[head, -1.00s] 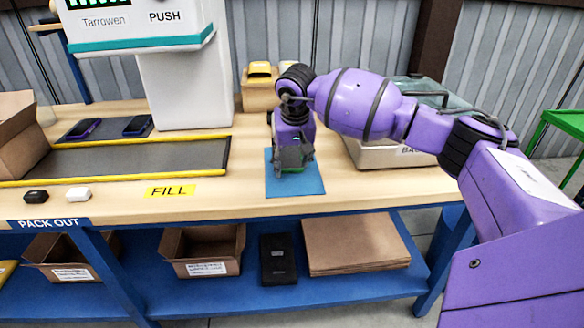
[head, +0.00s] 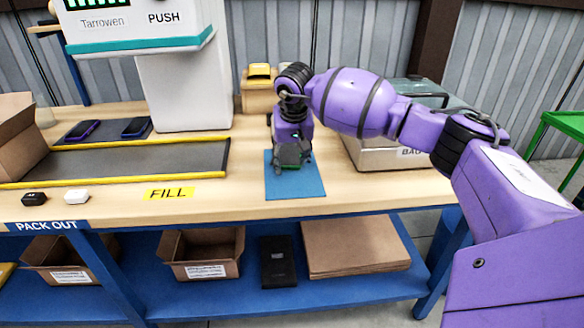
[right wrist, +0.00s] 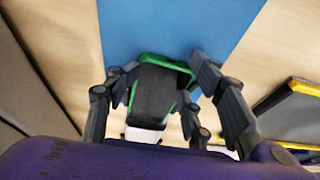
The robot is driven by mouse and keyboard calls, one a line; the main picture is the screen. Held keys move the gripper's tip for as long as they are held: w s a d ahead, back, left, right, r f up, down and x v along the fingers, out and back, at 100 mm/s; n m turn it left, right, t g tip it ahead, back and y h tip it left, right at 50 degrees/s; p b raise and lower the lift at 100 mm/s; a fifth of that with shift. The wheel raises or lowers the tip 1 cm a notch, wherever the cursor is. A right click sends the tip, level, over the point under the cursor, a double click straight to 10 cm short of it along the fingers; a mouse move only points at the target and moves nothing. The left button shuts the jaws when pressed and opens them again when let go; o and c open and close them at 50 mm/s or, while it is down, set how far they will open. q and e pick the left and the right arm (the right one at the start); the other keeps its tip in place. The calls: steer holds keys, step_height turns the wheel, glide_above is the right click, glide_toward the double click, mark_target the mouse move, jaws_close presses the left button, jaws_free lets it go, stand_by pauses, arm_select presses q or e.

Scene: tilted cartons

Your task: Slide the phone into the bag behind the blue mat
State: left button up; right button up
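The phone (right wrist: 160,92), black with a green edge, sits between the fingers of my right gripper (right wrist: 163,75) in the right wrist view. The fingers lie along both its sides and appear shut on it. In the head view this gripper (head: 292,160) is over the far part of the blue mat (head: 297,186), and only a little of the phone shows. A white patch (right wrist: 143,134) past the phone's far end may be part of the bag. The bag is otherwise hidden behind the gripper. My left gripper is not in view.
A grey bin (head: 390,152) stands right of the mat. Left are a yellow-edged dark conveyor (head: 130,162), a white machine (head: 185,88) and two small cases, black (head: 34,199) and white (head: 76,197). A yellow-topped carton (head: 258,88) stands behind. The near mat is clear.

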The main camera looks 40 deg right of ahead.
steer(key=shift+s+a, duration=0.2)
steer(key=shift+s, duration=0.1)
arm_select(q)
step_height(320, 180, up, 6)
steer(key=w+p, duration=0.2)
steer(key=p, duration=0.3)
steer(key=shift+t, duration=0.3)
arm_select(e)
step_height(320, 180, up, 8)
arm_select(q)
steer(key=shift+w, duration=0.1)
arm_select(e)
steer(key=shift+f, duration=0.1)
